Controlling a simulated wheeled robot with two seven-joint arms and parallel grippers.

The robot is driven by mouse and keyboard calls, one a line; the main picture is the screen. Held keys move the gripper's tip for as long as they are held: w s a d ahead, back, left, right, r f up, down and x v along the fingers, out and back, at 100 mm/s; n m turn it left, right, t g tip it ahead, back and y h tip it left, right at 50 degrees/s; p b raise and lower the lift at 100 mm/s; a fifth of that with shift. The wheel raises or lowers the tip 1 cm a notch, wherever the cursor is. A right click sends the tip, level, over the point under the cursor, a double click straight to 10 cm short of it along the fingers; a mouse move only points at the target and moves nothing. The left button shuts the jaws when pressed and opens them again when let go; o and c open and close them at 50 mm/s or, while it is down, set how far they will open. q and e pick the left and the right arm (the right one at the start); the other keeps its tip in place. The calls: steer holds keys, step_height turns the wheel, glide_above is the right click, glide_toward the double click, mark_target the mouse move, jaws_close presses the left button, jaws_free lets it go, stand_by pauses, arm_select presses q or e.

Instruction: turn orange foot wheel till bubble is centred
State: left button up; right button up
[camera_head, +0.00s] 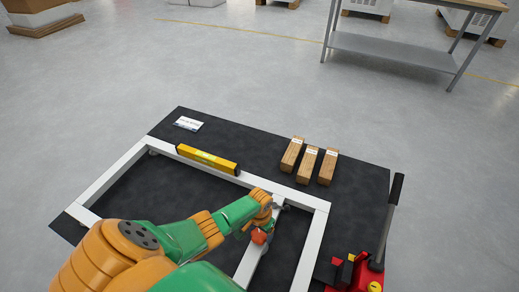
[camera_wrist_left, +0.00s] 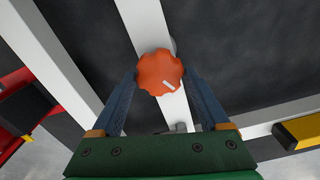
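The orange foot wheel (camera_head: 259,237) is a small scalloped knob on a white bar of the frame (camera_head: 317,235). In the left wrist view the orange wheel (camera_wrist_left: 160,70) shows a short white mark near its lower right edge. My left gripper (camera_wrist_left: 160,78) has its two blue fingers on either side of the wheel, with what looks like a narrow gap at each side. In the head view my left gripper (camera_head: 265,222) partly covers the wheel. A yellow spirit level (camera_head: 226,166) lies on the far frame bar; its bubble is too small to read. My right gripper is out of view.
Three wooden blocks (camera_head: 309,164) and a white card (camera_head: 188,124) lie on the black mat (camera_head: 240,137) beyond the frame. A red device (camera_head: 343,270) with a black upright handle (camera_head: 390,215) stands at the right. A grey table (camera_head: 395,52) is farther back.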

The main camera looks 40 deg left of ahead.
mark_target(259, 234)
arm_select(q)
steer(key=shift+o, duration=0.9)
steer(key=shift+s, duration=0.1)
step_height(259, 234, up, 7)
steer(key=p, duration=0.4)
steer(key=shift+p, duration=0.35)
steer(key=shift+s, duration=0.1)
